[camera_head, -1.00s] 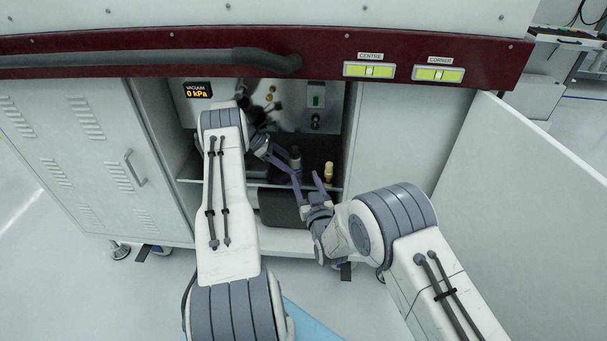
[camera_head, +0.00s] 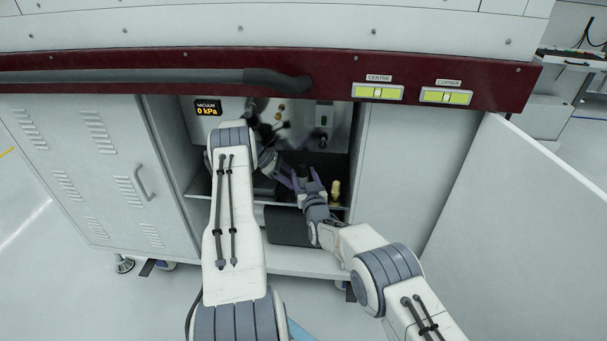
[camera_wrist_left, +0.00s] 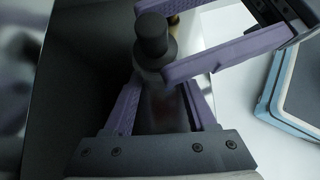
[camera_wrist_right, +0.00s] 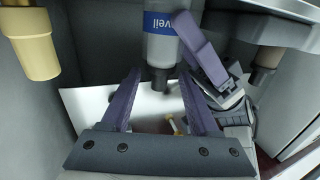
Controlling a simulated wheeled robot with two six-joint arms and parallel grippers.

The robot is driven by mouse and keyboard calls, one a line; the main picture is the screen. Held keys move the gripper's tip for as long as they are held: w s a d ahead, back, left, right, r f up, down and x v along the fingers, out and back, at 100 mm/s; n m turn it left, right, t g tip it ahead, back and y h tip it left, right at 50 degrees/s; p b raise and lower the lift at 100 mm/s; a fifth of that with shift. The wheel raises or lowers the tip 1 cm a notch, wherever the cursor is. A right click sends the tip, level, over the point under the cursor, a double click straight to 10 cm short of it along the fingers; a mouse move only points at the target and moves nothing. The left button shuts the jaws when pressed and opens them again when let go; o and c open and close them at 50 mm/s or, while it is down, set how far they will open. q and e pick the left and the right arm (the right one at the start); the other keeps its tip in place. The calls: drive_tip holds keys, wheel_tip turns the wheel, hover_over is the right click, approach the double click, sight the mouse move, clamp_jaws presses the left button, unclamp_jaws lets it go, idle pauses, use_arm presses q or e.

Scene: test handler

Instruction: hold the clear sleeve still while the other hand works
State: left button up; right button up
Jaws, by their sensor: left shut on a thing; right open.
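A clear greyish sleeve (camera_wrist_right: 165,45) with a blue label ending in "veil" shows in the right wrist view. Its dark cap (camera_wrist_left: 155,38) shows in the left wrist view. My left gripper (camera_wrist_left: 160,82) is shut on the sleeve below the cap; the contact is partly hidden, and one left finger shows beside the sleeve in the right wrist view. My right gripper (camera_wrist_right: 161,73) is open, with its fingertips on either side of the dark cap end and no clear contact. In the head view the right gripper (camera_head: 307,176) is at the cabinet opening.
Cabinet walls and a shelf edge (camera_head: 200,192) enclose the space. An open door (camera_head: 500,200) is at right. The vacuum display (camera_head: 207,107) reads 0 kPa.

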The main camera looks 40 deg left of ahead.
sight(304, 176)
drive_tip(key=shift+w+a, duration=0.25)
clamp_jaws()
drive_tip(key=shift+r, duration=0.75)
idle(0.9)
drive_tip(key=shift+r, duration=2.75)
use_arm(q)
drive_tip(key=o, duration=1.2)
